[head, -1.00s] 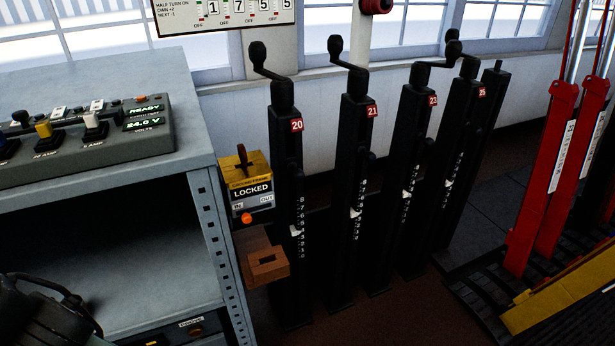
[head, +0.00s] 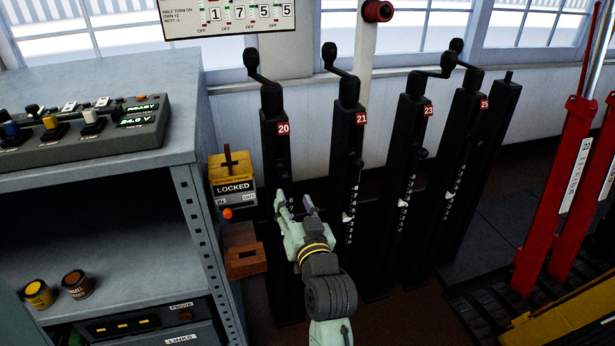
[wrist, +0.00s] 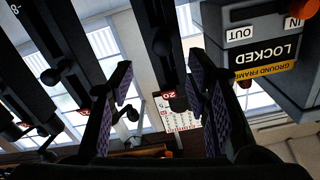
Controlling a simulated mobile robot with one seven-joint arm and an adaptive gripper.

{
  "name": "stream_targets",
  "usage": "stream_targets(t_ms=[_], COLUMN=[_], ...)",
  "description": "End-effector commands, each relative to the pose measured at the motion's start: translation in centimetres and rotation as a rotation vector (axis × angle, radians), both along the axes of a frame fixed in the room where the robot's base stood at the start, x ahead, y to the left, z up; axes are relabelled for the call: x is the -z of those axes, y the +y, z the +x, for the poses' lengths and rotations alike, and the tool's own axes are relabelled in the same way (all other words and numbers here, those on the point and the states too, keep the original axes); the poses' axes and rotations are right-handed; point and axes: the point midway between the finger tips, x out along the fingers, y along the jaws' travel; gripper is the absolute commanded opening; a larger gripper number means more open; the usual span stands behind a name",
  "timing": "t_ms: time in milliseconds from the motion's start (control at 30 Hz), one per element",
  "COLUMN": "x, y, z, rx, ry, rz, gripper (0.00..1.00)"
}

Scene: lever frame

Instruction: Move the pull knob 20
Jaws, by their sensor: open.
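Post 20 (head: 273,150) is a tall black post with a red 20 label (head: 283,128) and a crank on top. In the wrist view, upside down, a dark round pull knob (wrist: 161,47) shows on this post, between the lines of the two fingers and beyond their tips.
Post 21 (head: 345,150) stands close right, with more black posts beyond. A grey cabinet (head: 182,150) is further left.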

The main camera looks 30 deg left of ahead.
Motion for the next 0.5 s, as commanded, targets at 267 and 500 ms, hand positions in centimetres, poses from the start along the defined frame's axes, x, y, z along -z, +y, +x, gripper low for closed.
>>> stream_targets(t_ms=[267, 500], x=[-0.4, -0.3], y=[3.5, 6.7], z=[2.9, 5.6], rx=[-0.003, -0.001], ry=[-0.002, -0.003], rz=[0.001, 0.001], gripper=[0.44, 0.44])
